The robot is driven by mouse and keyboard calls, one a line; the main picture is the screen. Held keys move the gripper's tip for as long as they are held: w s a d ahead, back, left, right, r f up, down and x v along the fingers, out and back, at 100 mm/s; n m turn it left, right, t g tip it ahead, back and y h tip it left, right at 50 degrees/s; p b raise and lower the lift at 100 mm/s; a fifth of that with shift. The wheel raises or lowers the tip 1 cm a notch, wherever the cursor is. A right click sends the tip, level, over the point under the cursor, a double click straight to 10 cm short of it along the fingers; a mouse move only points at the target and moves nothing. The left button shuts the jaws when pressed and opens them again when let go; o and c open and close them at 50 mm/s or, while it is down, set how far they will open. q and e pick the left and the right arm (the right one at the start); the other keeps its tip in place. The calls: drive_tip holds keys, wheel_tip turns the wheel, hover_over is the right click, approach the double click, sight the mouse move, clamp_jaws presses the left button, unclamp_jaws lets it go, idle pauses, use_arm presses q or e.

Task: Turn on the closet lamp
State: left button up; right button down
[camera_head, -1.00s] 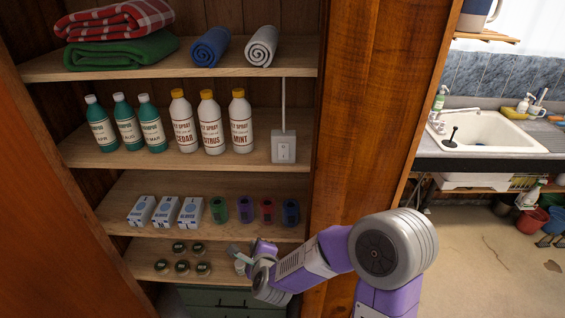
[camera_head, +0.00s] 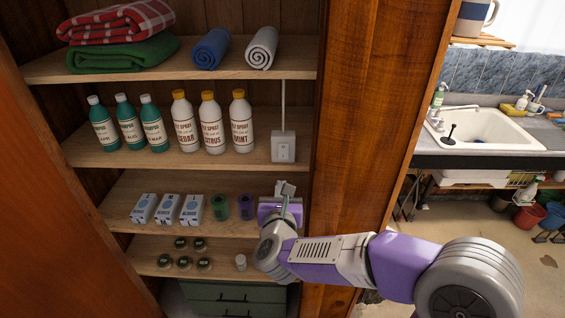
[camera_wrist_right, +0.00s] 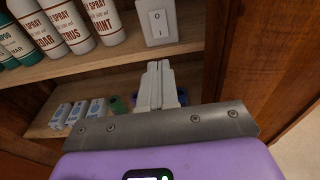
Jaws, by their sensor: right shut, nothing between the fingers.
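A white rocker switch box (camera_head: 283,148) is on the second shelf at the right, with a white cord running up from it. In the right wrist view the switch (camera_wrist_right: 158,22) is marked O at the top and I at the bottom. My right gripper (camera_head: 285,187) is shut and empty, just below the switch and apart from it. In the right wrist view its fingertips (camera_wrist_right: 159,65) point up towards the switch. The closet lamp itself is not in view. My left gripper is not in view.
White spray bottles (camera_head: 212,122) with yellow caps stand left of the switch. Small boxes (camera_head: 168,209) and coloured containers (camera_head: 220,207) stand on the shelf below, partly behind my gripper. The wooden closet side (camera_head: 350,120) is close on the right.

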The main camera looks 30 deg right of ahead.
drive_tip(key=p+x, duration=0.3)
drive_tip(key=x, duration=1)
drive_tip(key=shift+w+d, duration=0.1)
drive_tip(key=shift+w+f+b, duration=0.1)
drive_tip(key=shift+f+b, duration=0.25)
drive_tip(key=shift+b, duration=0.75)
drive_tip(key=shift+r, duration=0.25)
drive_tip(key=shift+s+f, duration=0.15)
drive_tip(key=shift+s, duration=0.05)
drive_tip(key=b, duration=0.5)
approach(282, 157)
drive_tip(key=s+a+f, duration=0.3)
drive_tip(key=s, duration=0.2)
drive_tip(key=shift+s+a, duration=0.3)
drive_tip(key=shift+s, duration=0.1)
